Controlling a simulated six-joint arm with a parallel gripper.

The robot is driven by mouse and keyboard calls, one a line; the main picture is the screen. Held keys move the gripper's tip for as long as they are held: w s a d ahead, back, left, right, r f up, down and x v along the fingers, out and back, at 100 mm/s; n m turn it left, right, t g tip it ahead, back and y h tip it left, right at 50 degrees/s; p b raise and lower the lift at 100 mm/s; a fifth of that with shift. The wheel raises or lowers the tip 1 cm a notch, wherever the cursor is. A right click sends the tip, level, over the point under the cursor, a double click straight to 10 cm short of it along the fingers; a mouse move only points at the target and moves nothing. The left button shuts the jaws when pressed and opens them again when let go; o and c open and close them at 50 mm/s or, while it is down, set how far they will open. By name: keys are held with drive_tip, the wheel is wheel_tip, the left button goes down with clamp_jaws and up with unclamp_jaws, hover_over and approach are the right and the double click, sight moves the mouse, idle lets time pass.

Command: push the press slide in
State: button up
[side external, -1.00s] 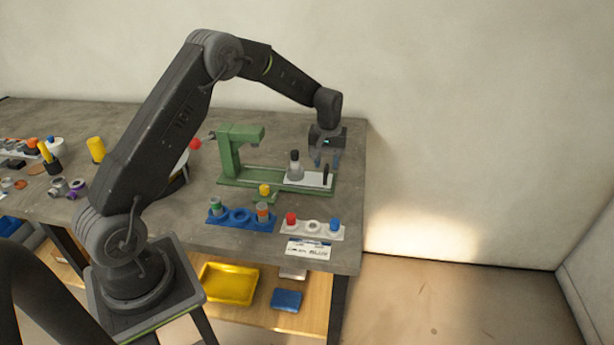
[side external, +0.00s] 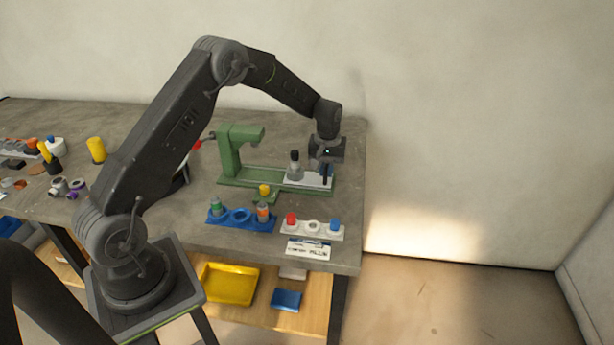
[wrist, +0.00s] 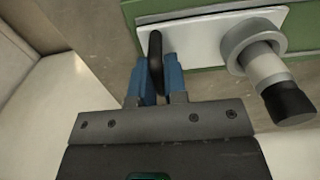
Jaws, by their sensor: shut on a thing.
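The press is a green frame (side external: 229,152) on a green base. Its slide is a pale plate (side external: 307,181) at the right end of the base, out from under the press head; it also shows in the wrist view (wrist: 194,36). A grey cylinder with a black top (side external: 295,168) stands on the slide; it is at the right in the wrist view (wrist: 265,65). My gripper (side external: 325,173) is down at the slide's right end. In the wrist view its blue fingers (wrist: 157,75) are shut on the slide's black upright handle (wrist: 155,50).
A yellow knob (side external: 264,190) sits at the base's front edge. In front are a blue holder (side external: 237,223) with small parts and a white holder (side external: 312,236) with red and blue parts. The table's right edge is close to my gripper.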

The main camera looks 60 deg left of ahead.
sight(288, 169)
drive_tip(key=shift+s+a, duration=0.1)
clamp_jaws()
drive_tip(key=shift+s+a, duration=3.35)
drive_tip(key=shift+a, duration=0.05)
drive_tip(key=shift+s+a, duration=0.35)
drive_tip(key=shift+a, duration=0.05)
drive_tip(key=o, duration=0.6)
unclamp_jaws()
drive_tip(key=shift+o, duration=0.2)
drive_tip(key=shift+r, duration=3.5)
